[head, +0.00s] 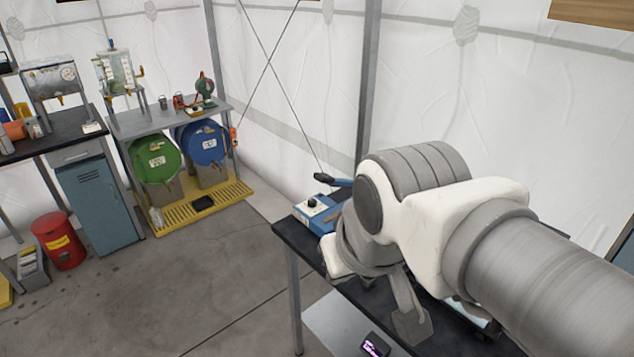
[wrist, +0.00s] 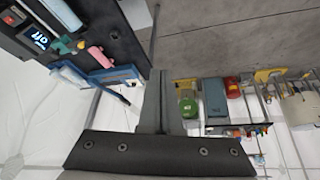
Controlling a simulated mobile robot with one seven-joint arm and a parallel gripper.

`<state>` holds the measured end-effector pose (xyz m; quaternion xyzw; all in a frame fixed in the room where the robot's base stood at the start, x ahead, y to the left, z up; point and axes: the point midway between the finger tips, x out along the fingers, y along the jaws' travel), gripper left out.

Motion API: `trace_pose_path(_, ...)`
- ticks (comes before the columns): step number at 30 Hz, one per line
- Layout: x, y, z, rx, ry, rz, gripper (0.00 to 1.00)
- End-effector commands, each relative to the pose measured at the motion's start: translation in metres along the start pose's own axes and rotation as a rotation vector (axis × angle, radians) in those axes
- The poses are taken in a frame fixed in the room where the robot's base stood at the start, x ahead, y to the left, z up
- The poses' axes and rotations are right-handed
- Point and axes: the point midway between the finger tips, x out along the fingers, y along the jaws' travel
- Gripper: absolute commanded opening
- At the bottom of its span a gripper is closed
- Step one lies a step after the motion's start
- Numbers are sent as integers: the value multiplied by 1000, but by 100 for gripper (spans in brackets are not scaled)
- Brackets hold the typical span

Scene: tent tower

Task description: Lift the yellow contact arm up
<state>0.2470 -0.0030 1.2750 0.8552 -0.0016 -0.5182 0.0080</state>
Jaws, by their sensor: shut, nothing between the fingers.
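I cannot make out a yellow contact arm for certain in either view. In the wrist view, a small teal and yellowish item (wrist: 64,45) lies on the black bench top, too small to tell what it is. My gripper (wrist: 160,75) shows in the wrist view with its fingers together and nothing between them, apart from the bench items. In the head view my own arm covers much of the bench and whatever stands behind it. A blue device (head: 315,212) with a black knob and a dark blue handle stands at the bench's left end.
The black bench (head: 290,236) fills the right foreground. In the wrist view it carries a pink cylinder (wrist: 98,56) and a lit display (wrist: 38,38). Green (head: 156,160) and blue drums (head: 203,142) stand on a yellow pallet (head: 178,214). The floor between is open.

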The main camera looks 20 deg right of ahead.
Motion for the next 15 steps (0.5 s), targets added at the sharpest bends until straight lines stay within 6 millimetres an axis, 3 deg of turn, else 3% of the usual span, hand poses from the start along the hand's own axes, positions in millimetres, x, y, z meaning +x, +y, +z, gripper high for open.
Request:
trace_pose_path(5,29,24,7,-122,-118,96,0)
trace_pose_path(15,107,102,17,-667,-492,380,0)
